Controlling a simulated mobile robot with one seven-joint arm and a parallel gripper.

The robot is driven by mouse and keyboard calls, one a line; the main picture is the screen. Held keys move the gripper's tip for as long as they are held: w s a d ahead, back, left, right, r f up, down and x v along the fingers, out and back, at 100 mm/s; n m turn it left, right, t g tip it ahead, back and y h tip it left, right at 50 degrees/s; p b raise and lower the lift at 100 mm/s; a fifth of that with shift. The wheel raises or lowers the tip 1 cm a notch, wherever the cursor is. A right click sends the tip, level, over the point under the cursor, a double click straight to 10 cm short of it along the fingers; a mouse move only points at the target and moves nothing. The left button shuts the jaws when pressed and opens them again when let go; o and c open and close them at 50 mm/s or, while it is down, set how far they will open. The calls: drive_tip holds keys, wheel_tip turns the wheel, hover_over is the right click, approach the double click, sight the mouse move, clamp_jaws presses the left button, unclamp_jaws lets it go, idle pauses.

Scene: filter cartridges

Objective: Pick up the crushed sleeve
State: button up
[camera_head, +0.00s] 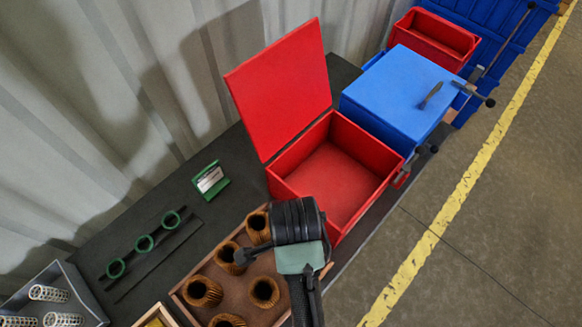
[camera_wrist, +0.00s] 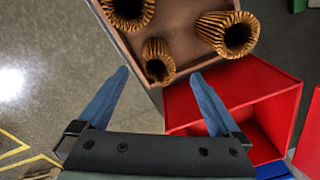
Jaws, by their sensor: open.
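Pleated brown sleeves stand in a wooden tray (camera_head: 182,301), which also shows in the wrist view (camera_wrist: 188,68). In the wrist view, one sleeve (camera_wrist: 157,61) near the tray's corner looks narrower and misshapen, like the crushed one. Two rounder sleeves stand at the upper left (camera_wrist: 128,10) and right (camera_wrist: 231,35). My gripper (camera_wrist: 160,73) is open and empty, its blue fingers apart on either side of the narrow sleeve in the picture. I cannot tell the height left between them. In the head view my wrist hides that tray corner and the fingers.
An open red box (camera_head: 335,170) with its lid raised stands beside the tray and shows in the wrist view (camera_wrist: 215,95). A blue box (camera_head: 405,95) stands beyond it. Green rings (camera_head: 145,243) on a rack and a grey bin (camera_head: 85,290) lie at left. Floor is open at right.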

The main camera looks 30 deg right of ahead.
drive_tip(key=f, duration=0.7)
drive_tip(key=shift+s+f, duration=0.15)
drive_tip(key=shift+s, duration=0.25)
drive_tip(key=shift+d+f+p, duration=0.2)
drive_tip(key=shift+f+p, duration=0.15)
drive_tip(key=shift+f, duration=2.45)
drive_tip(key=c, duration=1.2)
drive_tip(key=shift+r, duration=0.1)
drive_tip(key=shift+c, duration=0.2)
